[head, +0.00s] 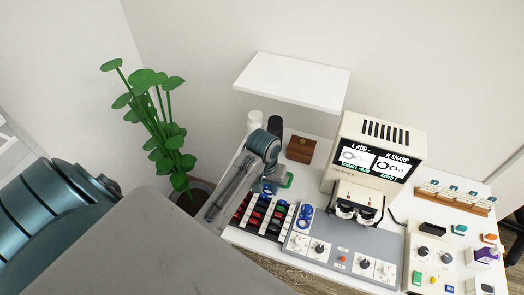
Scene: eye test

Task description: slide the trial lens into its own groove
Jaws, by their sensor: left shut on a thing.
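My left gripper (268,187) reaches down from the left over the back edge of the black lens case (239,226). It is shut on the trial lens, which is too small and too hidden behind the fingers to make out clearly. The case holds rows of red, blue and dark lenses in its grooves. I cannot tell which groove is free, or whether the held lens touches the case. My right gripper is not in view.
A blue ringed item (305,213) stands right of the case, by a grey control panel (340,249). A cream tester with a screen (376,163), a brown box (300,149) and a potted plant (168,125) stand around.

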